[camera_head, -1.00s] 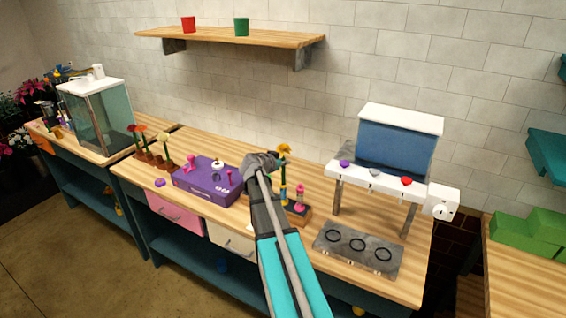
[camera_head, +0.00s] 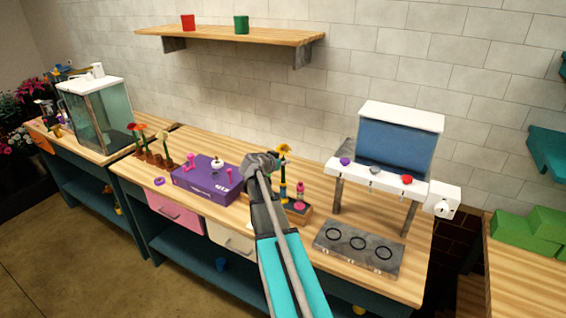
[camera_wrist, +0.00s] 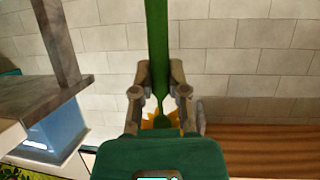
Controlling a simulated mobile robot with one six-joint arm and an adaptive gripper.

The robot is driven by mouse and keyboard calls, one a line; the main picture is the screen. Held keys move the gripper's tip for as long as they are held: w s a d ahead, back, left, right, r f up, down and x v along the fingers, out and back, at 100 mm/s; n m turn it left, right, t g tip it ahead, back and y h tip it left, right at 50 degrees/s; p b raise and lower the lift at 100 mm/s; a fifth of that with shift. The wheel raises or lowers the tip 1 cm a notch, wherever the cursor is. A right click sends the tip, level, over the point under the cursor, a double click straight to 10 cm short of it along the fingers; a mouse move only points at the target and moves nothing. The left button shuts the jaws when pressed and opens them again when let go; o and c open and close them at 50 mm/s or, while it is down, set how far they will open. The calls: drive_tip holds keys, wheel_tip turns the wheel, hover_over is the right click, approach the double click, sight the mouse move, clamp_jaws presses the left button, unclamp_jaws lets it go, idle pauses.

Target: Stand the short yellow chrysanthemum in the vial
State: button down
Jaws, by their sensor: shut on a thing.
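The yellow chrysanthemum (camera_head: 283,148) stands roughly upright beside my gripper (camera_head: 262,163) in the head view. In the wrist view my gripper (camera_wrist: 160,90) is shut on its thick green stem (camera_wrist: 157,40), and yellow petals (camera_wrist: 149,123) show partly behind the fingers. Under the flower, a small blue and yellow upright piece (camera_head: 283,191) stands on a dark-topped wooden block (camera_head: 301,213). It may be the vial. My arm hides part of this area, and I cannot tell whether the stem's lower end is inside it.
A pink bottle-like piece (camera_head: 300,192) stands close by on the block. A purple box (camera_head: 205,182) is left of my gripper. A white stand with a blue panel (camera_head: 397,148) and a grey plate with rings (camera_head: 358,248) are to the right.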

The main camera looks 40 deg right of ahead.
drive_tip(key=shift+f+b, duration=0.45)
drive_tip(key=shift+f, duration=0.1)
idle(0.4)
drive_tip(key=c, duration=0.6)
unclamp_jaws()
drive_tip(key=o, duration=0.6)
drive_tip(key=shift+p+v, duration=1.75)
drive_tip(key=shift+v, duration=2.75)
